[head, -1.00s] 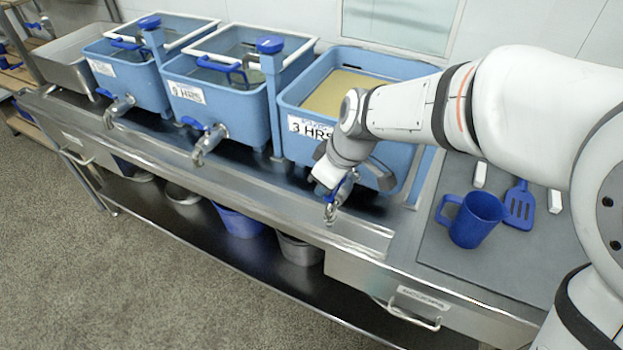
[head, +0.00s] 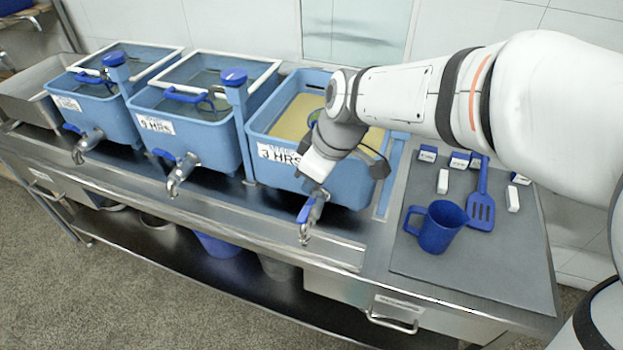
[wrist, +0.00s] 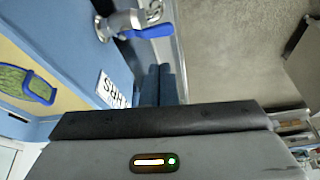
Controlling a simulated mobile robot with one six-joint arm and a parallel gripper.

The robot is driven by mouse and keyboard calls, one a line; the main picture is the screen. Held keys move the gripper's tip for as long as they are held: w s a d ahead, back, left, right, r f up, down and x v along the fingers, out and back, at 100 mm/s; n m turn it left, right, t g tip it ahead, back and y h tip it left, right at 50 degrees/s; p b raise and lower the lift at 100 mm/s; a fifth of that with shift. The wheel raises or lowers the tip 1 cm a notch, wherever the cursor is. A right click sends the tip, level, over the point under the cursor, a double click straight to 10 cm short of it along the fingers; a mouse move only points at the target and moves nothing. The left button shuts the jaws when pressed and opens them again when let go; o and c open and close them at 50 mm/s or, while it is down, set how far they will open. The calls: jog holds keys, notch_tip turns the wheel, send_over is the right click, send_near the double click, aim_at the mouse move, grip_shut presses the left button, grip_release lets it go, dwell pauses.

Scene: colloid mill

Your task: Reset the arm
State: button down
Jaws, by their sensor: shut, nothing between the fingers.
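My gripper (head: 316,180) is in front of the blue tank labelled 3 HRS (head: 262,128), just above its tap (head: 309,212) in the head view. Its fingers are hard to make out there. In the wrist view the two blue-grey fingertips (wrist: 159,84) lie close together with nothing held between them. The tap with its blue lever also shows in the wrist view (wrist: 128,22), apart from the fingers. The tank holds a yellowish liquid, and a green and blue object (wrist: 27,84) shows at it in the wrist view.
Two more blue tanks with taps stand to the left, one labelled 9 HRS (head: 190,135). Floor is clear in front.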

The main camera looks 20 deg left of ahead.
jog(key=w+d+r+m+t+h, duration=0.15)
jog(key=d+m, duration=0.75)
jog(key=d, duration=1.2)
jog(key=s+d+f+m+h, duration=0.1)
jog(key=s+d+m, duration=0.2)
jog(key=d, duration=0.4)
jog(key=s+d+f+m+h, duration=0.1)
jog(key=s+d+m, duration=0.3)
jog(key=d, duration=0.3)
jog(key=shift+f+m+t, duration=0.2)
jog(key=shift+m+t, duration=0.25)
jog(key=shift+m, duration=0.25)
